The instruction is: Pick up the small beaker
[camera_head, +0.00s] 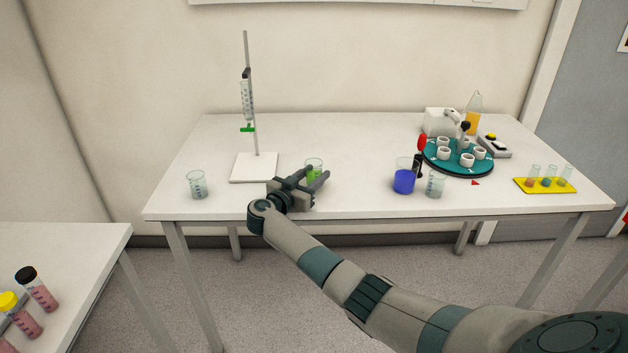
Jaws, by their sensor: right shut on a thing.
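A small clear beaker with green liquid (314,164) is at the front middle of the white table. My right gripper (315,177) reaches in from the front and is shut on this beaker, one finger on each side. The gripper hides the beaker's lower part, so I cannot tell whether it touches the table. Another small beaker, clear and with graduation marks (197,185), stands upright at the left front. A third clear beaker (435,185) stands to the right, beside a larger beaker of blue liquid (404,180). My left gripper is not in view.
A burette stand (254,167) stands just behind and left of the gripper. A teal round rack with white cups (457,168), a flask of orange liquid (472,120) and a yellow tube rack (545,186) are at the right. The table's middle back is clear.

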